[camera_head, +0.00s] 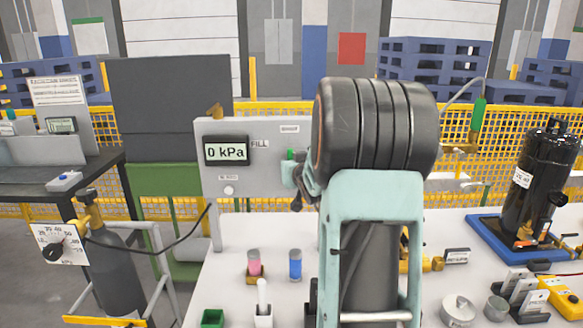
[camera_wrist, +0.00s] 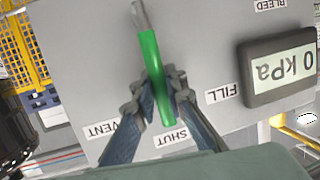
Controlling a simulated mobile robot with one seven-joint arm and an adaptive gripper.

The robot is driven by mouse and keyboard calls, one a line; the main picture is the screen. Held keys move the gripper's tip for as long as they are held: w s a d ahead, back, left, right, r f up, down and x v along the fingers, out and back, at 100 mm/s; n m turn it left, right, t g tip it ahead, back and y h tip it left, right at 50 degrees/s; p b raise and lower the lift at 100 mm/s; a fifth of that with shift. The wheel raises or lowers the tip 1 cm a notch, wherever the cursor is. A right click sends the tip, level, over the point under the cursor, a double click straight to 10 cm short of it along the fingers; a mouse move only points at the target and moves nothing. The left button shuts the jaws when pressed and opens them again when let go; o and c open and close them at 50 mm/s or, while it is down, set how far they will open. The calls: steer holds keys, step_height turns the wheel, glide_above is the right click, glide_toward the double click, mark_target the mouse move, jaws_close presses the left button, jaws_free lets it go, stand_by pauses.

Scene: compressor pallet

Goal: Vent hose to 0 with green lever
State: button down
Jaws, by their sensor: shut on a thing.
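The green lever (camera_wrist: 150,60) lies between the fingers of my gripper (camera_wrist: 157,97) in the wrist view. The gripper is shut on it. The lever's green end lies by the SHUT label (camera_wrist: 172,137), between the VENT label (camera_wrist: 103,131) and the FILL label (camera_wrist: 225,93); labels appear upside down. The display reads 0 kPa in the head view (camera_head: 226,151) and in the wrist view (camera_wrist: 283,66). In the head view a bit of green lever (camera_head: 291,155) shows above my gripper (camera_head: 299,181); my arm hides much of the panel there.
The grey panel (camera_head: 268,180) stands on the white table (camera_head: 235,290). A black compressor (camera_head: 544,185) stands on a blue tray (camera_head: 490,231) at right. A gas cylinder (camera_head: 112,270) with a gauge (camera_head: 60,243) is at left. Small pink and blue containers (camera_head: 295,265) stand below the panel.

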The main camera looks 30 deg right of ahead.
steer(key=c, duration=1.9)
jaws_free()
steer(key=shift+c, duration=0.2)
steer(key=shift+s, duration=0.1)
steer(key=v, duration=1.2)
